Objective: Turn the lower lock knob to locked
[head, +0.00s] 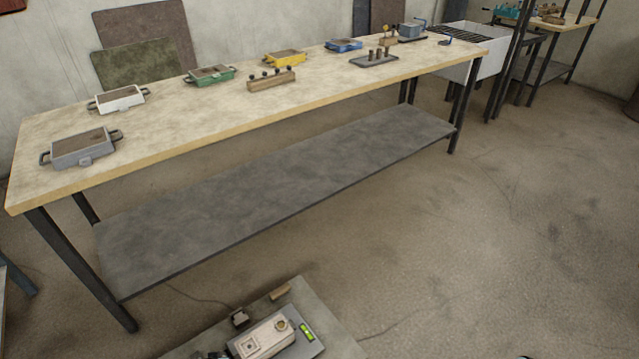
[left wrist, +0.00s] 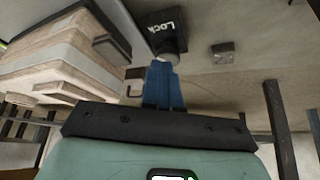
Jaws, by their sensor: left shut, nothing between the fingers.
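In the left wrist view a dark plate with white lettering "Lock" (left wrist: 160,25) shows at the top, upside down or tilted. A dark grey round part that looks like a knob (left wrist: 173,46) sits just below it. My left gripper (left wrist: 162,66) has blue fingers pressed together, with nothing between them. The fingertips are right at the dark round part; I cannot tell whether they touch it. The knob's setting cannot be read, and I cannot tell whether it is the lower knob. My right gripper shows in neither view.
A long workbench (head: 225,116) carries several coloured moulds, including a grey one (head: 82,150). A grey shelf (head: 270,195) hangs below it. A pale box (head: 263,337) shows at the head view's bottom edge. The floor (head: 520,230) at right is clear.

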